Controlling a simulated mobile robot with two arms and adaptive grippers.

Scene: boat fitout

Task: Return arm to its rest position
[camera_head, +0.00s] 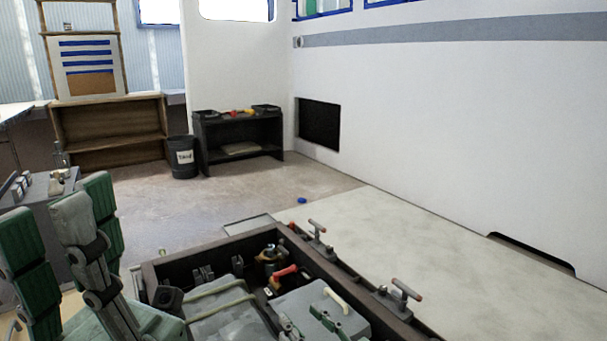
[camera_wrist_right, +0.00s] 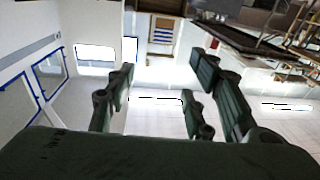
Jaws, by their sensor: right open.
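My right gripper (camera_wrist_right: 160,78) shows in the right wrist view with its dark green fingers spread wide and nothing between them. In the head view, green and grey gripper fingers (camera_head: 75,225) stand upright at the lower left, apart from any object. They overlap, and I cannot tell whether all belong to one gripper or which arm carries them. I see nothing held between them.
An open floor hatch (camera_head: 210,245) with machinery, a red handle (camera_head: 284,272) and T-handles (camera_head: 400,289) lies right of the fingers. A grey bench (camera_head: 40,187) stands close at left. A black bin (camera_head: 183,158) and dark shelf (camera_head: 240,135) stand farther back.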

